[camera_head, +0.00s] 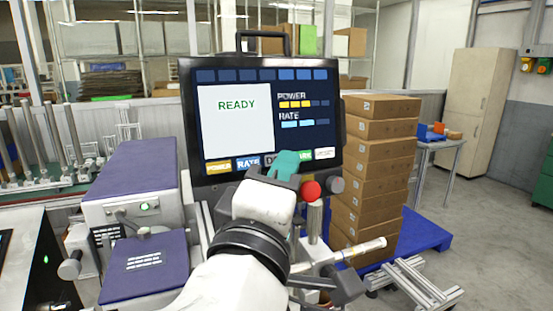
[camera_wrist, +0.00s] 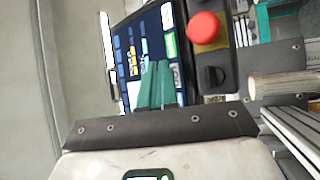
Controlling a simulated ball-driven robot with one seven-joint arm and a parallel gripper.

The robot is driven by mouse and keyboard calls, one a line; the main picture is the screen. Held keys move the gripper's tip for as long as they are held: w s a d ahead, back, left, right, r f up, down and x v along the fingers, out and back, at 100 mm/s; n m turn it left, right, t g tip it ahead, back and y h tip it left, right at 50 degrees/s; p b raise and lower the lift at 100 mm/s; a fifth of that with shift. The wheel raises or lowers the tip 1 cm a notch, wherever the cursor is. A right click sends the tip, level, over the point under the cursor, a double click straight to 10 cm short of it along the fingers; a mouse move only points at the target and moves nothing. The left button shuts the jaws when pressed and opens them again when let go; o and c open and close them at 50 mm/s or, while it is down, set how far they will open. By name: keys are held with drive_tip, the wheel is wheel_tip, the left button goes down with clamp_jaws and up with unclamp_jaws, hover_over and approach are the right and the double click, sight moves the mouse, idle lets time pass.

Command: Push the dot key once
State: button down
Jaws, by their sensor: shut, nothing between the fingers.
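The dark dot key (camera_head: 270,160) is in the bottom row of keys on the touch screen panel (camera_head: 260,110); only its left part, with a "D", shows. My gripper (camera_head: 285,163) is shut and empty, its teal fingers in front of this row and covering the rest of the key. In the wrist view the teal fingers (camera_wrist: 157,82) overlap the screen panel (camera_wrist: 138,45), which appears turned sideways. Whether the fingertips touch the screen cannot be told. The screen reads READY, with POWER and RATE bars lit.
Stacked cartons (camera_head: 375,165) stand to the right.

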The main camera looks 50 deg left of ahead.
drive_tip(key=shift+w+a, duration=0.1)
drive_tip(key=shift+a, duration=0.1)
drive_tip(key=shift+a, duration=0.2)
drive_tip(key=shift+w+a+f, duration=0.15)
drive_tip(key=shift+w+a, duration=0.05)
drive_tip(key=shift+a, duration=0.1)
idle(1.0)
idle(0.5)
drive_tip(key=shift+s+d+p, duration=0.3)
drive_tip(key=shift+d+p, duration=0.05)
drive_tip(key=shift+d, duration=0.35)
drive_tip(key=d+p, duration=0.1)
drive_tip(key=s+d+r+p, duration=0.1)
drive_tip(key=d, duration=0.1)
drive_tip(key=s+d, duration=0.1)
drive_tip(key=shift+d+r+p, duration=0.15)
drive_tip(key=shift+d+p, duration=0.1)
drive_tip(key=shift+p, duration=0.15)
